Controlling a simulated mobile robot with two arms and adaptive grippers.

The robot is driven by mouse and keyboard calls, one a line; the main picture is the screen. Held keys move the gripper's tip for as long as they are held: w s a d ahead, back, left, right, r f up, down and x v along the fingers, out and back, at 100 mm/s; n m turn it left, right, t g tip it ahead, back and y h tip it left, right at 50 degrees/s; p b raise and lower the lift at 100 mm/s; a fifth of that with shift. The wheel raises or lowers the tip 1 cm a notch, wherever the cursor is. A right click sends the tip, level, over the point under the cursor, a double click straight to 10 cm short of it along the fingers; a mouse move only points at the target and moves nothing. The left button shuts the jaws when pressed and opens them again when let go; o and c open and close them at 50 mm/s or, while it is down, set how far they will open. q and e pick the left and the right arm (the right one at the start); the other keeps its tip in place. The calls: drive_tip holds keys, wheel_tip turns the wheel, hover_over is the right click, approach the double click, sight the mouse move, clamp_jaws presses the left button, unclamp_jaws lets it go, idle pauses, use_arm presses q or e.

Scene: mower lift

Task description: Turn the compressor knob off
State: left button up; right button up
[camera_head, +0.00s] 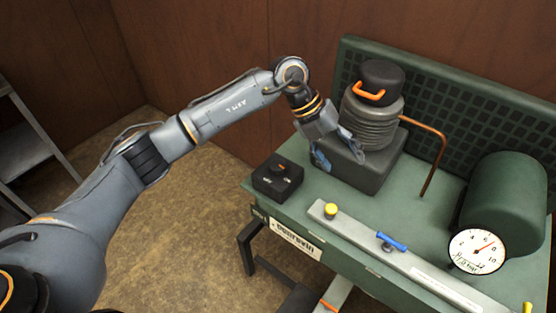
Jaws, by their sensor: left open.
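The black knob box (277,179) sits at the left front corner of the green bench. A small dark knob (281,169) with an orange mark is on its top; white lettering beside it is too small to read. The compressor (371,122) has grey ribs, a dark base and a black cap with an orange handle. My left gripper (322,157) is open, pointing down, to the right of and above the knob box. It overlaps the compressor's base in the picture; whether it touches the base I cannot tell. My right gripper is out of view.
A copper pipe (428,160) runs from the compressor to the bench. A green tank with a round gauge (476,251) stands at the right. A grey rail (397,258) with a yellow knob and a blue lever lies along the front. A grey shelf (22,150) stands at far left.

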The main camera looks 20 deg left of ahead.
sight(278, 164)
use_arm(q)
drive_tip(key=w+a+r+n+y, duration=0.15)
drive_tip(key=a+y, duration=0.25)
drive_tip(key=a, duration=0.4)
drive_tip(key=w+a+r+n+y, duration=0.1)
drive_tip(key=w+a+r+y, duration=0.15)
drive_tip(key=a, duration=0.55)
drive_tip(key=shift+t+y, duration=0.3)
drive_tip(key=shift+y, duration=0.05)
wheel_tip(278, 164, down, 14)
drive_tip(key=p, duration=0.3)
drive_tip(key=shift+s+d+f, duration=0.15)
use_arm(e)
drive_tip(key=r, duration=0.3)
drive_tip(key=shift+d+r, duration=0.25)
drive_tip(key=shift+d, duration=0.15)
use_arm(q)
drive_tip(key=shift+c, duration=0.4)
drive_tip(key=c, duration=1.1)
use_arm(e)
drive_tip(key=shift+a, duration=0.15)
